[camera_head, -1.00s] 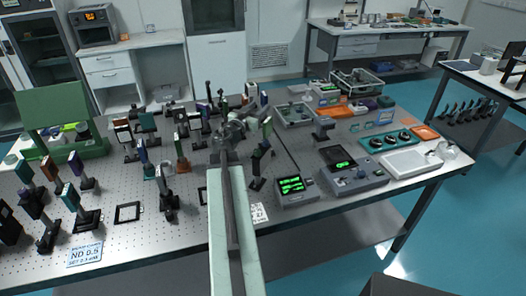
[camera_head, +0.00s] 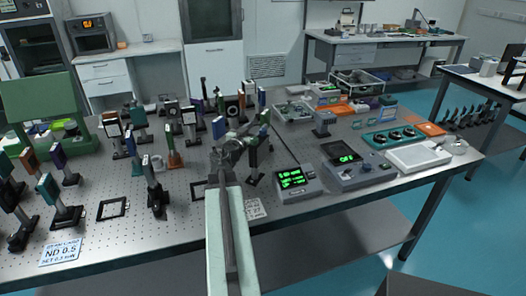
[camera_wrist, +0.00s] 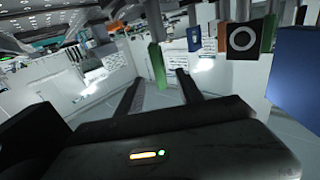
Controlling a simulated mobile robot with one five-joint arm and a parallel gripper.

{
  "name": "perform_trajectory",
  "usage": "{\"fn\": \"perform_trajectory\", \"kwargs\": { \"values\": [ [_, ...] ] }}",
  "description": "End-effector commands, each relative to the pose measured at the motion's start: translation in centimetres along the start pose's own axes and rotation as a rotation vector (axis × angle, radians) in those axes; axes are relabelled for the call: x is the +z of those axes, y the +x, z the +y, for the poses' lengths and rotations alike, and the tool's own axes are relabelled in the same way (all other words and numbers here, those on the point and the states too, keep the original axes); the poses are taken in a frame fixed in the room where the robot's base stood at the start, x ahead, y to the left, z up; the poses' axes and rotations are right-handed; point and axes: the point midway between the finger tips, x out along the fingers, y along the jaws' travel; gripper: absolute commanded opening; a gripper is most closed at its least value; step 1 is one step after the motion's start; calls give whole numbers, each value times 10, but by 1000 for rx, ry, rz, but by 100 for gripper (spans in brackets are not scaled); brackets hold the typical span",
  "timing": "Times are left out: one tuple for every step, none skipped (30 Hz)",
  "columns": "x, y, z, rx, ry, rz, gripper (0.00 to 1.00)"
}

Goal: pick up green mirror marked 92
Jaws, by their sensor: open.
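My gripper (camera_wrist: 159,82) is open, its two dark fingers pointing forward in the wrist view. A narrow upright green plate (camera_wrist: 157,65) stands beyond the fingertips, in line with the gap between them. I cannot read a number on it, so I cannot tell whether it is the mirror marked 92. In the head view my gripper (camera_head: 238,138) is over the optical table (camera_head: 195,205), among the post-mounted optics. The arm hides part of this area.
A blue plate (camera_wrist: 297,80) stands close on the right in the wrist view, near a dark mount with a white ring (camera_wrist: 242,39). Several mounts crowd the left of the table. A green-display instrument (camera_head: 297,184) stands to the right of my arm.

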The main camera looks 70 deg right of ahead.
Motion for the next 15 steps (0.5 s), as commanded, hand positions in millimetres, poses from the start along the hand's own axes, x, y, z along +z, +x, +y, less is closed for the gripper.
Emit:
{"fn": "perform_trajectory", "kwargs": {
  "values": [
    [20, 0, 0, 0, 0, 0, 44],
    [22, 0, 0, 0, 0, 0, 44],
    [14, 8, -1, 1, 0, 0, 44],
    [12, 12, -1, 1, 0, 0, 44],
    [11, 13, -1, 0, 0, 0, 44],
    [11, 13, -1, 0, 0, 0, 44],
    [11, 13, -1, 0, 0, 0, 44],
    [11, 14, -1, 0, 0, 0, 44],
    [11, 15, -1, 0, 0, 0, 44],
    [11, 18, -1, 1, 0, 0, 44],
    [11, 21, -1, 1, 0, 0, 44],
    [11, 27, -1, 1, 0, 0, 44],
    [11, 32, -1, 1, 0, 0, 44],
    [11, 38, -2, 0, 0, 0, 44],
    [11, 46, -2, 0, 0, 0, 44]
  ]
}}
